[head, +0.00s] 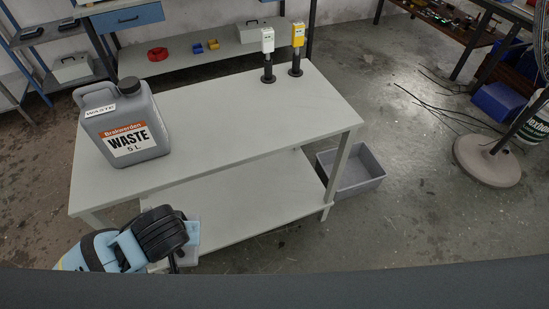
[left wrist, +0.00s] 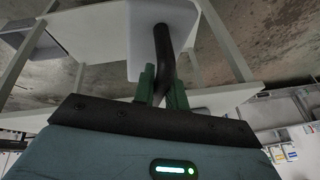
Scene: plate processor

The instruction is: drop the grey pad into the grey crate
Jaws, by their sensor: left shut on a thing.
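My left gripper (head: 180,258) is low at the front left, beside the near edge of the bench. In the left wrist view its green fingers (left wrist: 162,88) are shut on a black bent handle. A flat pale grey piece, which looks like the grey pad (left wrist: 110,30), shows at the far end of that handle. In the head view the pad (head: 192,232) is mostly hidden behind my wrist. The grey crate (head: 362,181) stands on the floor right of the bench, open at the top and partly behind a bench leg. My right gripper is not in view.
The pale bench (head: 220,125) has a lower shelf (head: 240,200). A grey waste canister (head: 122,122) stands on its left, and a white (head: 267,40) and a yellow device (head: 298,35) on stands at the back.

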